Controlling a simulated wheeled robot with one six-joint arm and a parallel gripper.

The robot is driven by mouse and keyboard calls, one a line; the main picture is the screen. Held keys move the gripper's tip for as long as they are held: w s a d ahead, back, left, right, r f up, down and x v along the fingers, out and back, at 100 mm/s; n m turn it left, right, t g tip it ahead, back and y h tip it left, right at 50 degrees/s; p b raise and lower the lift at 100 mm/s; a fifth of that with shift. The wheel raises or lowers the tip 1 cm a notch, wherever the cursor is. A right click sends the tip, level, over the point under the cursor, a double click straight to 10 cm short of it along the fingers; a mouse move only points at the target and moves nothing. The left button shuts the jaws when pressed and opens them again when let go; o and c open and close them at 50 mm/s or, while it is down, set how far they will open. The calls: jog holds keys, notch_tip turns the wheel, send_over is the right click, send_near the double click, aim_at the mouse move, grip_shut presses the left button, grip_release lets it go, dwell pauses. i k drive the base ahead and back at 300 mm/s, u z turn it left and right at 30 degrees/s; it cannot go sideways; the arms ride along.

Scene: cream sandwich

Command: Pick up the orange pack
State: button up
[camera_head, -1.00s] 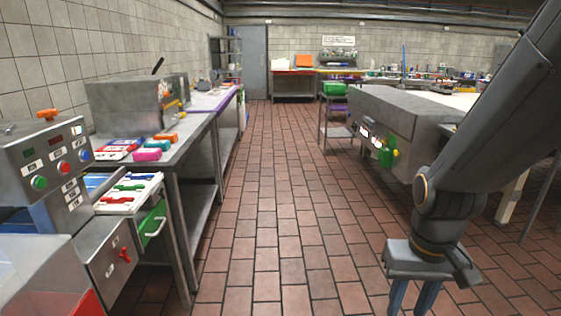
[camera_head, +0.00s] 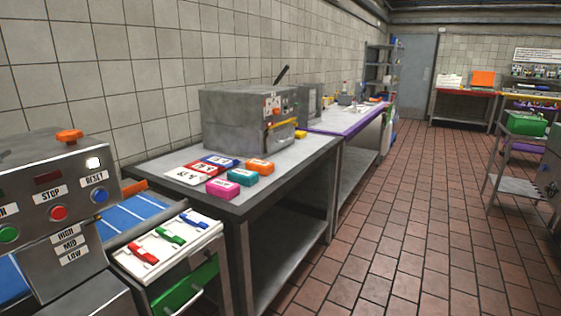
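The orange pack (camera_head: 260,166) lies on the near part of the grey metal table, in front of the box-shaped machine. A teal pack (camera_head: 243,177) lies just in front of it, and a pink pack (camera_head: 222,188) lies further to the front left. My gripper is out of view, so its state does not show.
Red, blue and white cards (camera_head: 203,170) lie left of the packs. The grey machine (camera_head: 248,118) stands behind them. A control panel (camera_head: 58,215) and a white switch unit (camera_head: 168,245) stand at the left. The tiled floor (camera_head: 385,250) to the right is clear.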

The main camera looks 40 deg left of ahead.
aim_at(264, 167)
jog(key=u, duration=0.35)
jog(key=i, duration=1.65)
jog(key=u, duration=1.65)
jog(key=i, duration=1.2)
jog(key=u, duration=0.7)
